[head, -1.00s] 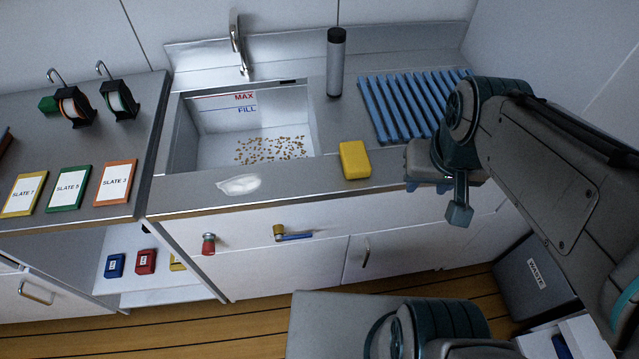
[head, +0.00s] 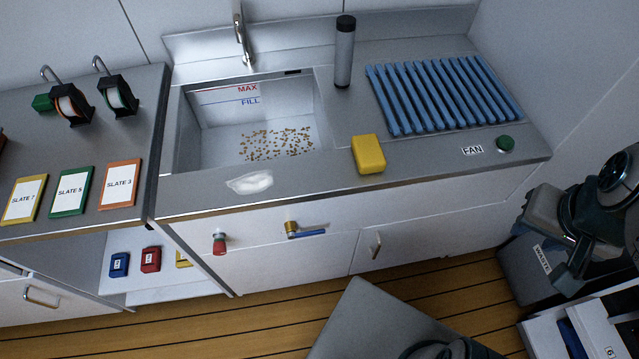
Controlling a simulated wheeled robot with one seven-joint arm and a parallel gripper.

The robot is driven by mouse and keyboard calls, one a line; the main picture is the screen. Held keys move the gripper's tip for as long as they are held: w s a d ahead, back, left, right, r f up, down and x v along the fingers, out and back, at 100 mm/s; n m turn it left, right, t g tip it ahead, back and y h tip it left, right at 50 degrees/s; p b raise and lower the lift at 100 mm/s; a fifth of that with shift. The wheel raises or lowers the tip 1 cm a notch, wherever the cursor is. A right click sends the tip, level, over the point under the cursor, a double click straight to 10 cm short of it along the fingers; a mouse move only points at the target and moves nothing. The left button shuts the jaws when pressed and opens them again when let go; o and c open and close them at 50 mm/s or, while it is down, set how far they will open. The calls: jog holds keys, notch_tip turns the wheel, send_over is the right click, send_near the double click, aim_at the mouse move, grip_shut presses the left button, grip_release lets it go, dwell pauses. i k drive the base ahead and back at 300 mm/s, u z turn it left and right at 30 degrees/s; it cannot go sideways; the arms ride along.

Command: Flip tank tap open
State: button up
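A small brass valve with a blue lever (head: 305,233) is on the white cabinet front below the sink. Its lever lies roughly level and points right. The frame does not show which of the two is the tank tap. The sink basin (head: 190,130) above has MAX and FILL lines and small brown bits on its floor. My gripper (head: 530,222) is at the far right, in front of the counter's right end, well away from both fittings. Its fingers are too unclear to read.
A green FAN button (head: 505,143) is at right. A waste bin (head: 520,270) stands below my gripper. Floor before the cabinet shows.

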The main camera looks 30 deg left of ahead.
aim_at(292, 236)
jog(key=k, duration=0.6)
jog(key=u, duration=1.35)
jog(key=i, duration=0.5)
jog(key=z, duration=1.5)
jog(key=k, duration=0.75)
jog(key=u, duration=1.5)
